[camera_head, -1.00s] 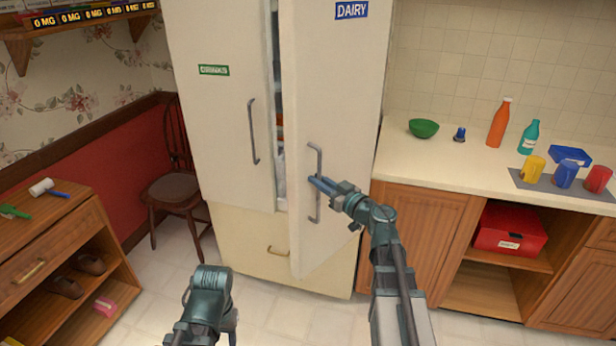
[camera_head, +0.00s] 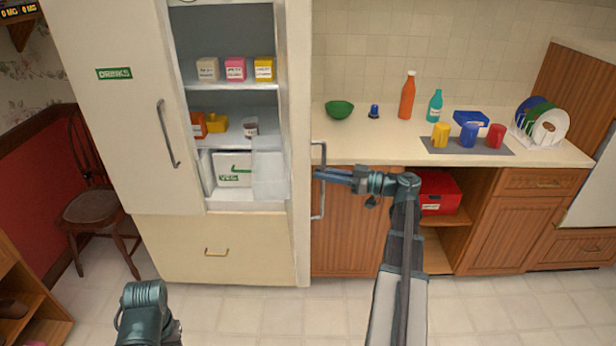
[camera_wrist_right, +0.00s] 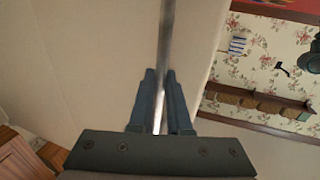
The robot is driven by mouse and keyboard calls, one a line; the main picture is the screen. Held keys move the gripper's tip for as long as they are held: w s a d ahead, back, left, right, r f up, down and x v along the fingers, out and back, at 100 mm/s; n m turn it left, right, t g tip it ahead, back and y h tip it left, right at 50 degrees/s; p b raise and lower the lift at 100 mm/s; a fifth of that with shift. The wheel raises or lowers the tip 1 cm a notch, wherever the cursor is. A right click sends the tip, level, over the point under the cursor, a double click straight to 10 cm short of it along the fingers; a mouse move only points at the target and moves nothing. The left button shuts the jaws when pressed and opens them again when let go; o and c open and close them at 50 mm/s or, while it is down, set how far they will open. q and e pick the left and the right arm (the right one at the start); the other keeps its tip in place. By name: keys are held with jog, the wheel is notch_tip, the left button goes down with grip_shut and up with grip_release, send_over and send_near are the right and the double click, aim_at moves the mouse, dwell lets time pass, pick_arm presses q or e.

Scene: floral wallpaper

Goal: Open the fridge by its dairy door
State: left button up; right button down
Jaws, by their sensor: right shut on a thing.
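The fridge's dairy door (camera_head: 301,120) is swung wide open and shows almost edge-on in the head view; its label is out of sight. The shelves behind it are exposed. My right gripper (camera_head: 322,175) is shut on the door's metal handle (camera_head: 318,208), near its middle. In the right wrist view, the handle (camera_wrist_right: 166,40) runs between the two fingers of my right gripper (camera_wrist_right: 161,100), with the cream door panel (camera_wrist_right: 90,60) behind. The drinks door (camera_head: 115,120) is closed. My left arm shows at the bottom, but its gripper is out of frame.
The open fridge holds small cartons (camera_head: 235,69), a jar (camera_head: 250,128) and a veg box (camera_head: 233,170). A counter (camera_head: 380,150) with a green bowl (camera_head: 339,109) and bottles stands at the right. A chair (camera_head: 92,205) stands left. The floor in front is clear.

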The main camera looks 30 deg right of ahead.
jog(key=shift+d+r, duration=0.1)
jog(key=shift+d, duration=0.7)
jog(key=c, duration=0.9)
grip_release()
jog(key=shift+o, duration=0.2)
jog(key=shift+a, duration=0.1)
jog(key=v, duration=1.3)
jog(key=shift+s+d, duration=0.25)
jog(key=shift+s, duration=0.05)
